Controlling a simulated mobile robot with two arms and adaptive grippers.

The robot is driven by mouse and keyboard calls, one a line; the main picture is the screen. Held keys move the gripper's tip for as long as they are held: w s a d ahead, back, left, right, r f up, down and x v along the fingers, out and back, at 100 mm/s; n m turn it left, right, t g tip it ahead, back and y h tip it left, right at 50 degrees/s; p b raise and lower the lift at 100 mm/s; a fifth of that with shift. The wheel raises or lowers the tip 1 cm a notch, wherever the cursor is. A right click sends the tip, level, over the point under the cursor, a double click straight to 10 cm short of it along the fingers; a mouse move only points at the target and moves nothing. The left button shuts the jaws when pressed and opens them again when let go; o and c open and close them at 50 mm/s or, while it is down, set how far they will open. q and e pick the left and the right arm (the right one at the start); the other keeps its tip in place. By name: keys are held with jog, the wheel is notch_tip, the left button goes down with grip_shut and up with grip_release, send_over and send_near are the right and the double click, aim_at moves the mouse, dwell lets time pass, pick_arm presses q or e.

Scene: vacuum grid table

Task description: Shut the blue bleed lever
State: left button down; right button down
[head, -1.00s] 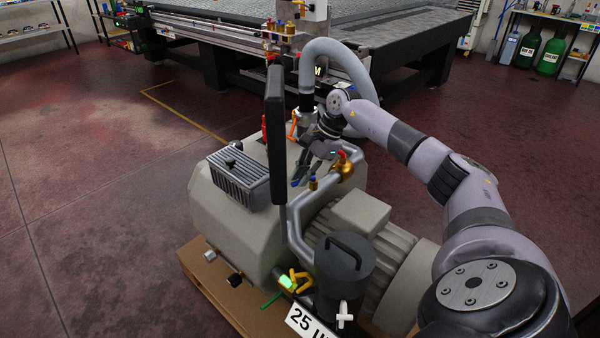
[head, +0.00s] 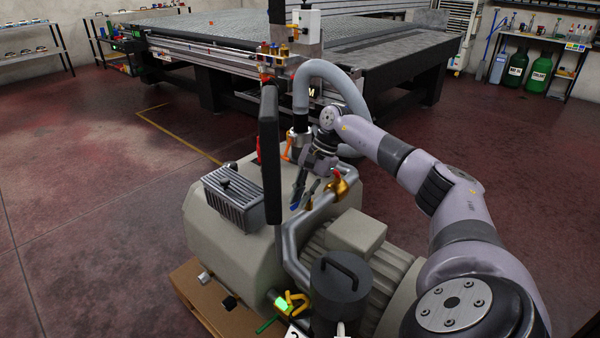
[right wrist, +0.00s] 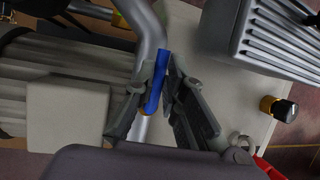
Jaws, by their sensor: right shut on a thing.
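The blue bleed lever (right wrist: 158,80) shows in the right wrist view as a slim blue bar lying between my right gripper's fingers (right wrist: 160,92), beside a grey pipe. In the head view my right gripper (head: 304,190) reaches down over the pump's pipework and is shut on the lever. A small blue part of the lever (head: 294,205) shows at the fingertips there; the rest is hidden by the fingers. My left gripper is not in view.
The beige pump (head: 225,230) stands on a wooden pallet (head: 190,285). A brass valve with a red handle (head: 338,184) sits close right of my gripper. A tall black slab (head: 268,150) rises to its left. A grey hose (head: 355,90) loops behind. The gridded table (head: 260,30) is farther back.

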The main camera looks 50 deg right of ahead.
jog(key=c, duration=1.7)
grip_release()
jog(key=shift+o, duration=0.2)
jog(key=v, duration=1.2)
